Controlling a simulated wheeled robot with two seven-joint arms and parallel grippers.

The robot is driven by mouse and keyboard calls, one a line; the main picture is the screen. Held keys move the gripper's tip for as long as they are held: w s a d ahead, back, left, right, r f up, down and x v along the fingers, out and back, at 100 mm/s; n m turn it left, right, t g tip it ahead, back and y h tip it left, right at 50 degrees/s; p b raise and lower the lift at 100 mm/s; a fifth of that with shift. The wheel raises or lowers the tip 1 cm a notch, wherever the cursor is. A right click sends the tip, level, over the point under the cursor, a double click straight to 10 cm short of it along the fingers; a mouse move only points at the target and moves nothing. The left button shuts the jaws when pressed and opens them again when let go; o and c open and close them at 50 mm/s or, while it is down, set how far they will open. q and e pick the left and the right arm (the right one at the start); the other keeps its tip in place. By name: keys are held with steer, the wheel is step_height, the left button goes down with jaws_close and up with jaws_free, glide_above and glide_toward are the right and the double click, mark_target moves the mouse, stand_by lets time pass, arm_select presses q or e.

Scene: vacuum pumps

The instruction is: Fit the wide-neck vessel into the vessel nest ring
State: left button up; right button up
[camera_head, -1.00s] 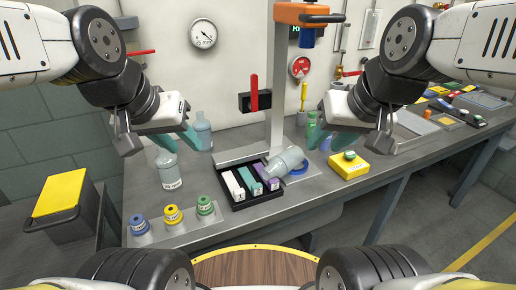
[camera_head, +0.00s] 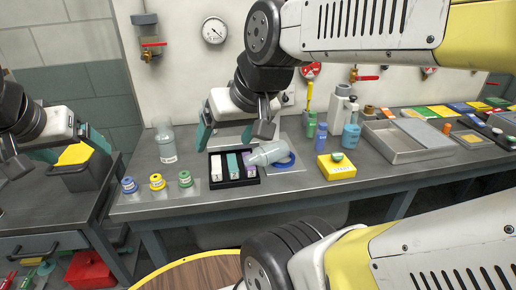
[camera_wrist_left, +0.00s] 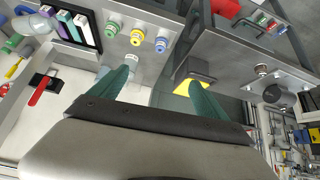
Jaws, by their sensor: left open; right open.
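A clear grey vessel (camera_head: 268,152) lies tilted on its side. One end is over the black rack, the other by a blue ring (camera_head: 286,163) on a plate. It also shows in the left wrist view (camera_wrist_left: 38,24). A second clear vessel with a label (camera_head: 165,143) stands upright left of the rack. I cannot tell which neck is wider. My right gripper (camera_head: 228,134) is open and empty, above and behind the rack. My left gripper (camera_head: 72,148) is open and empty at the far left, by the yellow-topped bin, away from both vessels.
The black rack (camera_head: 234,182) holds several coloured blocks. Blue, yellow and green ringed pieces (camera_head: 157,182) stand at the front left. A yellow box (camera_head: 335,167) and several bottles (camera_head: 350,136) are to the right. The yellow-topped bin (camera_head: 78,172) stands left of the bench.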

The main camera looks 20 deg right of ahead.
arm_select(q)
steer(key=w+d+f+m+t, duration=0.1)
steer(key=w+d+m, duration=0.3)
steer(key=w, duration=0.6)
steer(key=w+d+f+h, duration=0.2)
steer(key=w+d, duration=0.2)
steer(key=d, duration=0.2)
steer(key=m+g+h, duration=0.2)
steer(key=m+h, duration=0.4)
steer(key=m, duration=0.1)
glide_above(255, 153)
steer(key=w+a, duration=0.6)
steer(key=a, duration=0.5)
step_height(255, 153, down, 9)
steer(key=s+d+f+m+g+h, duration=0.1)
steer(key=s+d+f, duration=0.1)
steer(key=d, duration=0.1)
steer(key=s+d+f+m+g, duration=0.1)
steer(key=s+d+f+g, duration=0.1)
steer(key=d, duration=0.1)
steer(key=s+d+f+m+g+h, duration=0.1)
steer(key=s+d+f, duration=0.1)
steer(key=d, duration=0.1)
steer(key=shift+s+f+g+h, duration=0.2)
steer(key=shift+s+g+h, duration=0.1)
steer(key=x, duration=0.7)
steer(key=shift+w+d+r, duration=0.15)
steer(key=shift+r, duration=0.1)
steer(key=shift+c, duration=0.3)
jaws_close()
